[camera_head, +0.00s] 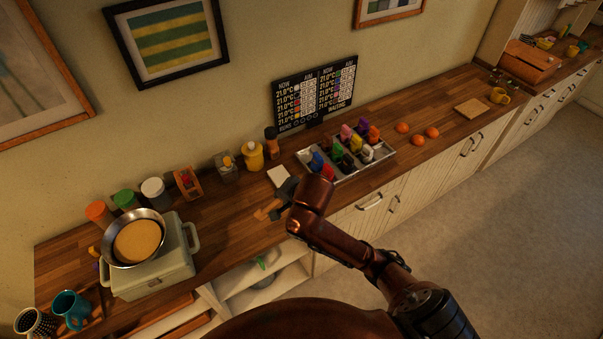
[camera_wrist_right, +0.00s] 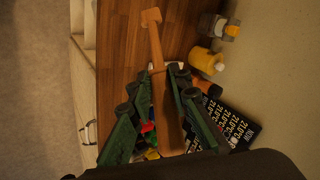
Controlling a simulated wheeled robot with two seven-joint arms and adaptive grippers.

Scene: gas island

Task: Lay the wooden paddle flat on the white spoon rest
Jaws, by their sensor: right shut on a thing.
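The wooden paddle (camera_wrist_right: 152,28) is gripped between the green-black fingers of my right gripper (camera_wrist_right: 161,75). In the wrist view it runs lengthwise between the fingers, its short crosswise end beyond the fingertips. In the head view the paddle (camera_head: 265,212) pokes out to the left of my right gripper (camera_head: 284,194), over the counter's front part. The white spoon rest (camera_head: 278,176) is a small pale square on the counter, just behind the gripper and apart from the paddle. In the wrist view it is mostly hidden behind the fingers. My left gripper is out of view.
A metal tray (camera_head: 345,168) of colourful items stands right of the spoon rest, with a temperature board (camera_head: 315,92) behind. A pan (camera_head: 134,238) sits on a pale box at left.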

